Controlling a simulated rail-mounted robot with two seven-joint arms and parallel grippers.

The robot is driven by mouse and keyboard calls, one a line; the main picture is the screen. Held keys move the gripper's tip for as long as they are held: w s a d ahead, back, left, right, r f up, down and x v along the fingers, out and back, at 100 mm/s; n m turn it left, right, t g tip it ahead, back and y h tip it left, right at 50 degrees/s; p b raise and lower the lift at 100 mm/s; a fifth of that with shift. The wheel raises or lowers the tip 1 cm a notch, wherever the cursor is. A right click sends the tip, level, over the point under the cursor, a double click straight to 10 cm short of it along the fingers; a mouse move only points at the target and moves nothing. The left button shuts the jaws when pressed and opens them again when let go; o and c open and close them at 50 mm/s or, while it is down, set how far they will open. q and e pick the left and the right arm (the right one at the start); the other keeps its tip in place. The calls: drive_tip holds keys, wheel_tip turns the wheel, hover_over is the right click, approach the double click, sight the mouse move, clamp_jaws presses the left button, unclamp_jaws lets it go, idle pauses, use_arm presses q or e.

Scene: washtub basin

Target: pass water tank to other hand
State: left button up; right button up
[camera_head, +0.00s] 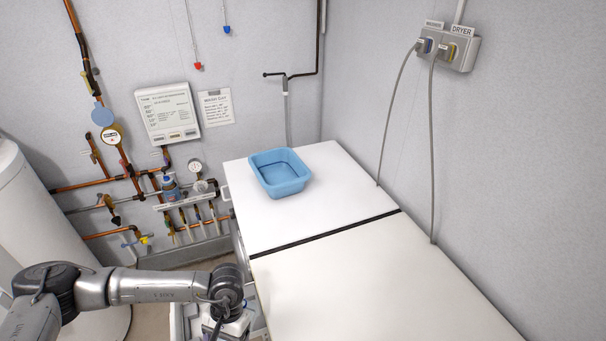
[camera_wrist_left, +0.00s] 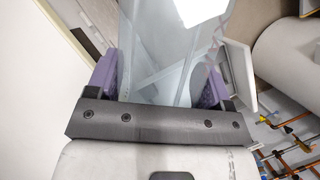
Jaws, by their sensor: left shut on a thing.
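The water tank (camera_wrist_left: 165,45) is a translucent, pale grey-blue body in the left wrist view. It sits between the purple finger pads of my left gripper (camera_wrist_left: 158,78), which is shut on it. Its far end runs out of the picture at the top, with a bright white patch on it. In the head view my left arm reaches in from the lower left, its wrist beside the front left of the white worktop; the fingers and the tank are mostly hidden below the wrist. My right gripper is in neither view.
A blue basin (camera_head: 280,173) stands on the white worktop (camera_head: 340,265), which is otherwise clear. Copper pipes and valves (camera_head: 125,165) line the wall at left, near a white cylindrical boiler (camera_head: 35,215). Two grey cables (camera_head: 432,150) hang from the outlet box (camera_head: 449,49) at right.

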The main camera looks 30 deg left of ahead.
use_arm(q)
drive_tip(key=w+d+r+m, duration=0.1)
drive_tip(key=w+d+r, duration=0.35)
drive_tip(key=r, duration=0.25)
drive_tip(key=w+d+r+m+y, duration=0.1)
drive_tip(key=w+d+r, duration=0.3)
drive_tip(key=w+r, duration=0.25)
drive_tip(key=w+d+r+m, duration=0.1)
drive_tip(key=w+d+r, duration=0.35)
drive_tip(key=r, duration=0.35)
drive_tip(key=s+r+p, duration=0.9)
drive_tip(key=r+p, duration=0.5)
drive_tip(key=p, duration=0.4)
